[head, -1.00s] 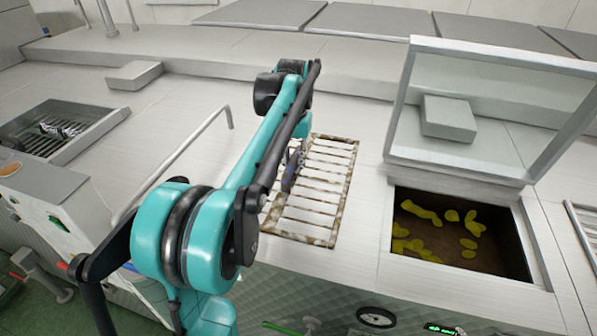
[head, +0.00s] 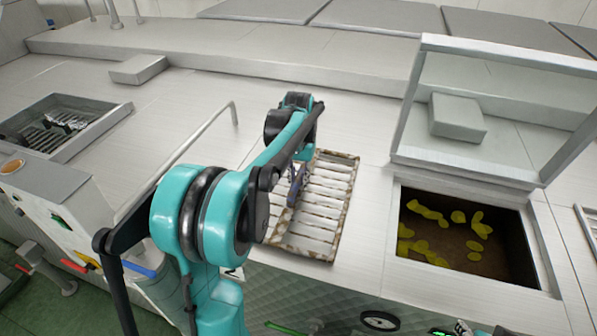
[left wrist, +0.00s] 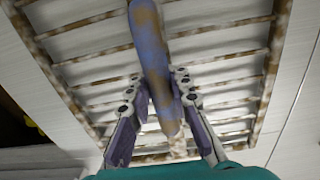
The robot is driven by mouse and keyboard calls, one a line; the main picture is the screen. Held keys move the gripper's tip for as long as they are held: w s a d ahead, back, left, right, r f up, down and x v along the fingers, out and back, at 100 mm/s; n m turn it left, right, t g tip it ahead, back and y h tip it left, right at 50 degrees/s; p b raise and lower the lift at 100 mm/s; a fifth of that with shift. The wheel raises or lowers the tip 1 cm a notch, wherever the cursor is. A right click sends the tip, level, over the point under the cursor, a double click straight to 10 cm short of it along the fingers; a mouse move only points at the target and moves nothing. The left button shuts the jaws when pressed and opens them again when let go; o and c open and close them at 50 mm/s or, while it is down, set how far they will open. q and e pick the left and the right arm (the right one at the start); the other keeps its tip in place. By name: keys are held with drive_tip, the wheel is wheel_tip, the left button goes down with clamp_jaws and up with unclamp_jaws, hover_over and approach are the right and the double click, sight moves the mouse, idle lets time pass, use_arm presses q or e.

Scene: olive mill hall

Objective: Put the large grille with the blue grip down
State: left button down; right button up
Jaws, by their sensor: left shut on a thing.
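The large grille (head: 346,190) is a rusty frame with several pale, worn bars. It lies level over the pale worktop in the head view, near the front edge. I cannot tell whether it touches the worktop. Its blue grip (left wrist: 150,45) is a worn bar with brown patches and runs lengthwise in the left wrist view. My left gripper (head: 297,184) is shut on the blue grip, and its two fingers (left wrist: 160,90) sit on either side of it. My arm hides the grille's left side in the head view.
An open well (head: 465,278) with yellow pieces lies right of the grille, with a raised glazed lid (head: 510,90) behind it. A bent rail (head: 192,148) and a sunken basin (head: 88,135) are at left. Worktop behind the grille is clear.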

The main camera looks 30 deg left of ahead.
sight(298, 177)
use_arm(q)
drive_tip(key=shift+f, duration=0.2)
drive_tip(key=shift+f, duration=0.1)
drive_tip(key=c, duration=1.4)
unclamp_jaws()
wheel_tip(298, 177, up, 12)
drive_tip(key=shift+s, duration=0.1)
